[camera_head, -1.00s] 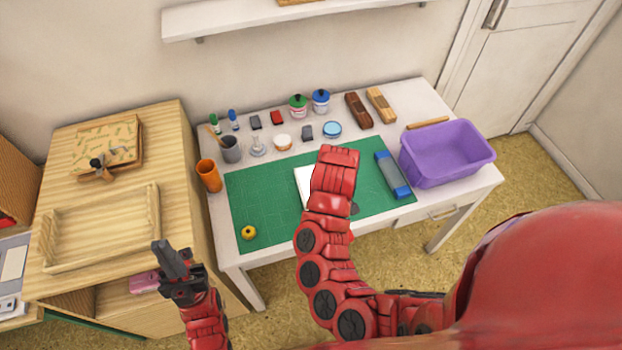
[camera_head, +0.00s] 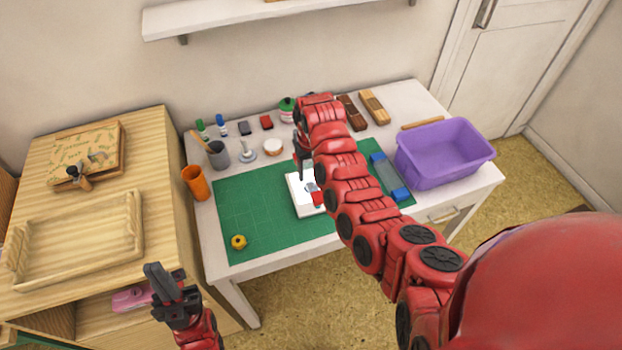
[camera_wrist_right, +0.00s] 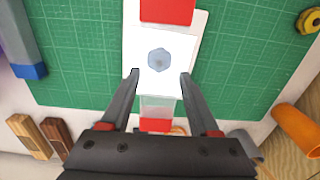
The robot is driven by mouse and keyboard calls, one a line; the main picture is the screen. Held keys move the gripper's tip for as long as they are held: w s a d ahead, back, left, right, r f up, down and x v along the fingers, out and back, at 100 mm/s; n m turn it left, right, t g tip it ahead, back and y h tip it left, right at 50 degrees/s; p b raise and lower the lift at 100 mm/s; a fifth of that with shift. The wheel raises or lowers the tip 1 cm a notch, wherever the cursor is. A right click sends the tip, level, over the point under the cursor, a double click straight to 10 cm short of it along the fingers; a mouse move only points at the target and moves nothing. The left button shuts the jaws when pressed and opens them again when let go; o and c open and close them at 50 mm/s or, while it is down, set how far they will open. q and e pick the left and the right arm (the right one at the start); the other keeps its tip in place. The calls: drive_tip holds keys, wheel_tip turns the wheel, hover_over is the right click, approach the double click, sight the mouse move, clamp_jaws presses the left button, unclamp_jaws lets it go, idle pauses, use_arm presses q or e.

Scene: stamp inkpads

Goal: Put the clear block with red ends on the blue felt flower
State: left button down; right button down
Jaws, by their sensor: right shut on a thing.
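The white card (camera_head: 296,205) lies on the green cutting mat. The blue flower (camera_wrist_right: 159,60) shows at its middle in the right wrist view. My right gripper (camera_wrist_right: 160,74) is shut on the clear block with red ends. One red end (camera_wrist_right: 167,10) shows beyond the fingers and the other red end (camera_wrist_right: 155,124) near the palm; the clear middle lies between the fingers, over the card. In the head view the block is mostly hidden; a red part (camera_head: 318,198) shows. I cannot tell whether it touches the flower. My left gripper (camera_head: 162,272) hangs by the wooden cabinet, apart from everything.
A grey block with blue ends (camera_head: 386,172) lies right of my right arm. A purple bin (camera_head: 440,150) stands at the table's right. A yellow ring (camera_head: 239,242) lies on the mat, and an orange cup (camera_head: 195,182) stands at the left edge. Several jars and stamps line the back.

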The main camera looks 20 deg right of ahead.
sight(311, 173)
drive_tip(key=shift+w, duration=0.15)
drive_tip(key=shift+f+p, duration=0.5)
drive_tip(key=shift+f, duration=0.05)
drive_tip(key=shift+d+f+p, duration=0.1)
drive_tip(key=shift+f+p, duration=0.2)
drive_tip(key=shift+f, duration=0.85)
drive_tip(key=shift+f, duration=0.1)
drive_tip(key=shift+f, duration=0.15)
drive_tip(key=shift+c, duration=0.6)
unclamp_jaws()
